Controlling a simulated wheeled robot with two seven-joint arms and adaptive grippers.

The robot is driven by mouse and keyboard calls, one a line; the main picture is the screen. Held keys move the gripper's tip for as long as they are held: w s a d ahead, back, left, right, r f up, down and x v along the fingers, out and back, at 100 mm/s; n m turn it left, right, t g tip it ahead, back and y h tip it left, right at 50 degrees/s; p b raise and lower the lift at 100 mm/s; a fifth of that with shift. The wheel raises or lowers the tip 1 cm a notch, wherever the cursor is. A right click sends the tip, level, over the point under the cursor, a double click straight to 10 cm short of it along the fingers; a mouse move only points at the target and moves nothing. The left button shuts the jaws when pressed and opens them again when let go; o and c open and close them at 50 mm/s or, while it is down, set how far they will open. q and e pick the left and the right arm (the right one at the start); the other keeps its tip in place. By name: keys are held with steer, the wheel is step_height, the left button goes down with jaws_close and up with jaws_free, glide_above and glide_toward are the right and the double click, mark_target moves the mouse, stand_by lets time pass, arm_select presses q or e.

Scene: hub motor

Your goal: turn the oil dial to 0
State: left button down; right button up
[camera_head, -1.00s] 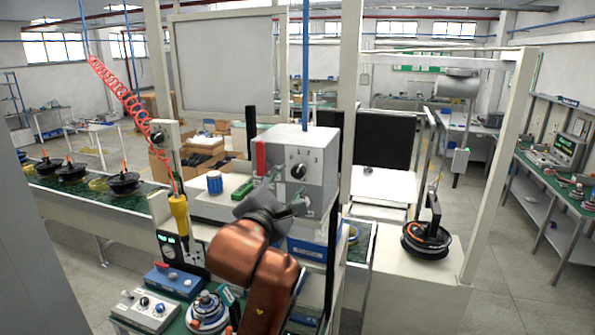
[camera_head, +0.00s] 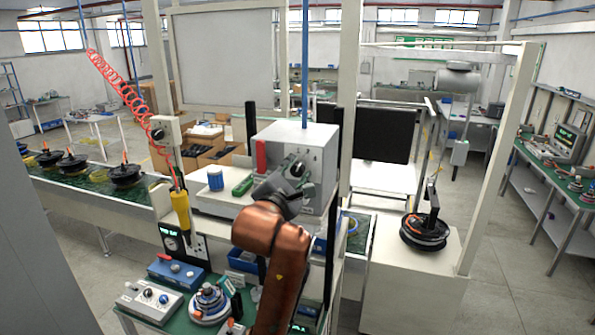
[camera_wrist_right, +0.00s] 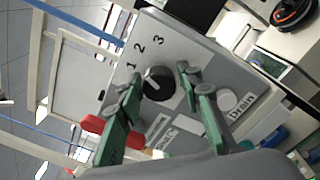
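The oil dial is a round black knob (camera_wrist_right: 158,83) with a white pointer mark, on the face of a grey box (camera_head: 318,150). In the right wrist view the numbers 1, 2 and 3 show around it; a 0 is not visible there. I cannot tell surely which number the mark points to. My right gripper (camera_wrist_right: 158,77) is open, with one green-and-grey finger on each side of the dial and gaps visible between. In the head view this gripper (camera_head: 288,180) covers most of the dial. My left gripper is not in view.
A red handle (camera_head: 261,156) is on the box's left side. A "Drain" label and a round grey button (camera_wrist_right: 228,100) lie beside the dial. A black hub motor (camera_head: 424,234) sits on the white stand at right.

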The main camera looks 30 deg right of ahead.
steer(key=c, duration=0.8)
steer(key=shift+c, duration=0.2)
steer(key=n+b, duration=0.1)
steer(key=n, duration=0.2)
steer(key=shift+b, duration=0.35)
steer(key=n+b, duration=0.1)
steer(key=n, duration=0.1)
steer(key=shift+n, duration=0.3)
steer(key=n+b, duration=0.2)
steer(key=n, duration=0.3)
steer(key=n+b, duration=0.1)
steer(key=n, duration=0.3)
steer(key=shift+s+r+n+g, duration=0.1)
steer(key=shift+r+n+g, duration=0.05)
steer(key=shift+n+g, duration=0.2)
steer(key=shift+n, duration=0.25)
